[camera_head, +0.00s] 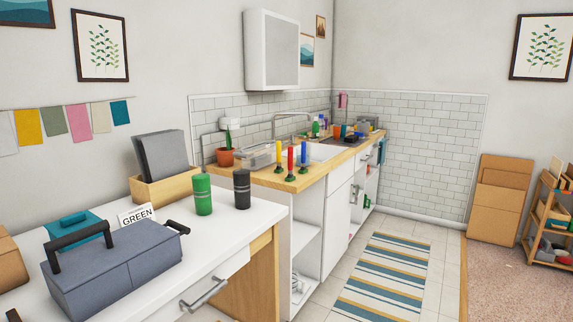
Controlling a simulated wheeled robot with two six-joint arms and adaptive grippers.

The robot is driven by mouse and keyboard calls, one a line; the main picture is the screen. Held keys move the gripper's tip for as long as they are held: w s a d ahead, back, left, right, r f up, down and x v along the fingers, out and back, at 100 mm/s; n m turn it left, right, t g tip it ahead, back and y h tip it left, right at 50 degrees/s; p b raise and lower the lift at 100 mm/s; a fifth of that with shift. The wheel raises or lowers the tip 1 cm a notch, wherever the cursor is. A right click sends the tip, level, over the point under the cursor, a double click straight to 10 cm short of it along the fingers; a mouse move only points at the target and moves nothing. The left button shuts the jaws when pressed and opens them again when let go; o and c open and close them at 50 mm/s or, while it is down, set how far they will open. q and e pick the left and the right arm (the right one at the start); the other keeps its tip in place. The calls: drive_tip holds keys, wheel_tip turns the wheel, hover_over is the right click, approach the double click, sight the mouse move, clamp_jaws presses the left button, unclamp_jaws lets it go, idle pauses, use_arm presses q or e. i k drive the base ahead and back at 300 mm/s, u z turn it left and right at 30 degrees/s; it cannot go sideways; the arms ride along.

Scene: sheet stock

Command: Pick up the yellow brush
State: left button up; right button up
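I cannot make out a yellow brush in the head view. A slim yellow upright piece (279,155), which looks like a candle in a green holder, stands on the wooden counter beside a red one (291,160) and a blue one (304,153). Neither of my grippers shows in this view. Small items near the sink at the back are too small to tell apart.
A white desk (225,226) in front holds a grey toolbox (115,270), a green canister (202,194), a black canister (242,189) and a "GREEN" sign (136,215). A striped rug (385,275) lies on open floor. A wooden shelf (545,245) stands at right.

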sight(278, 170)
drive_tip(key=z, duration=0.75)
drive_tip(key=k, duration=0.1)
drive_tip(key=u, duration=1.6)
drive_tip(key=i, duration=0.65)
drive_tip(key=z, duration=0.8)
